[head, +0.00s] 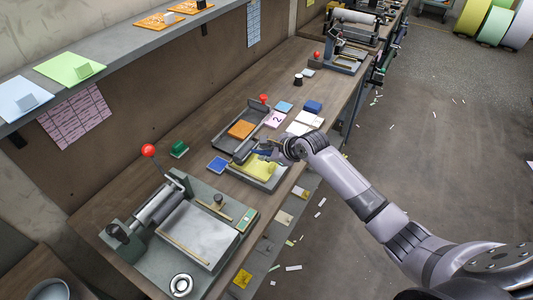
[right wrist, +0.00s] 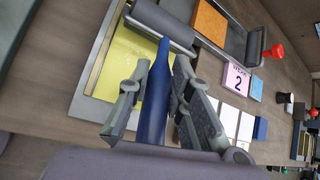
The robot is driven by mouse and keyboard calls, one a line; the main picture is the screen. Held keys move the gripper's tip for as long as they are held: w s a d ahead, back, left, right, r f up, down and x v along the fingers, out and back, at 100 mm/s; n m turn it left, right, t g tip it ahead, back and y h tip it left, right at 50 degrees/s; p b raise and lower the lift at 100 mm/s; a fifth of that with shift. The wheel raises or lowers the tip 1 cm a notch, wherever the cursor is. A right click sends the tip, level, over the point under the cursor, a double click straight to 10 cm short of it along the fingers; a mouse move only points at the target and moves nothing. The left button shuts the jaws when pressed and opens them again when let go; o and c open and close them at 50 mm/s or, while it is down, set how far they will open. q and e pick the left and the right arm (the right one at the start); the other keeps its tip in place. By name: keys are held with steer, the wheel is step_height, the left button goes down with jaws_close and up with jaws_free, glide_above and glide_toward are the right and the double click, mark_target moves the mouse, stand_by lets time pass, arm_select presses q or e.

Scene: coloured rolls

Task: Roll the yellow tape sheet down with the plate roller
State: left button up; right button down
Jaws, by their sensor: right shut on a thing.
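The yellow tape sheet (head: 262,169) lies on a grey plate (head: 268,183) near the front edge of the bench. It also shows in the right wrist view (right wrist: 130,62), partly hidden by my fingers. My right gripper (head: 272,149) is shut on the blue handle (right wrist: 157,95) of the plate roller. The roller's grey cylinder (right wrist: 160,24) lies across the far end of the yellow sheet, beyond my fingertips; I cannot tell how firmly it touches. My left gripper is not in view.
A grey tray with an orange block (head: 241,129) stands just behind the plate. A larger roller press (head: 190,230) fills the near bench.

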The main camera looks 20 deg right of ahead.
steer(key=shift+f, duration=0.3)
stand_by(0.7)
steer(key=shift+s+d+r+p, duration=0.1)
steer(key=shift+s+d+p, duration=0.3)
steer(key=shift+s+p, duration=0.3)
steer(key=shift+s+d+p, duration=0.2)
steer(key=shift+d+p, duration=0.05)
steer(key=shift+p, duration=0.05)
